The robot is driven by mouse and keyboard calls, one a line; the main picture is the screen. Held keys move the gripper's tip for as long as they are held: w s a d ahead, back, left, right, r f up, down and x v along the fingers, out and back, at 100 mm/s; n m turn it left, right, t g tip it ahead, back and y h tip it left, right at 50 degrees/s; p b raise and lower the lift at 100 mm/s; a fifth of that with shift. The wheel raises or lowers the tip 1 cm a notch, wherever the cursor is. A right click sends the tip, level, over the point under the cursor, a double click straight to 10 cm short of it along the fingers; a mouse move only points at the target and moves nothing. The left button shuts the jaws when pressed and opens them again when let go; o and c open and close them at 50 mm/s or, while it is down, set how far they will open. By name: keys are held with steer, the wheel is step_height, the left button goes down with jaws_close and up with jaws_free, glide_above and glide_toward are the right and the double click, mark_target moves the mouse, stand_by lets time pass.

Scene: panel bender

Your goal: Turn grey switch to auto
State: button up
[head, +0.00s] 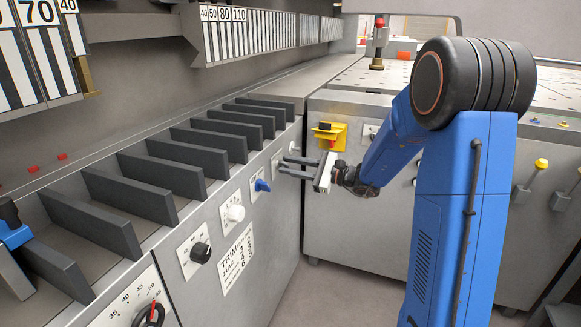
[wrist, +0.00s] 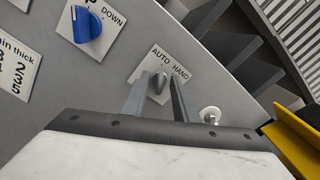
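The grey switch (wrist: 157,85) is a small knob on a pale plate (wrist: 176,64) marked AUTO and HAND, on a grey panel. In the wrist view it shows between the two fingers of my gripper (wrist: 158,76), with a gap on each side. I cannot tell for sure which word the knob points to. In the head view my gripper (head: 284,167) is open, its fingers pointing left at the panel side; there the switch is mostly hidden by the fingers.
A blue knob (head: 262,185) beside a DOWN label, a white knob (head: 235,213) and a black knob (head: 200,252) sit nearer along the panel. Dark slats (head: 208,143) line the ledge above.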

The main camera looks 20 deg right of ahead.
steer(key=v, duration=1.7)
steer(key=shift+s+d, duration=0.15)
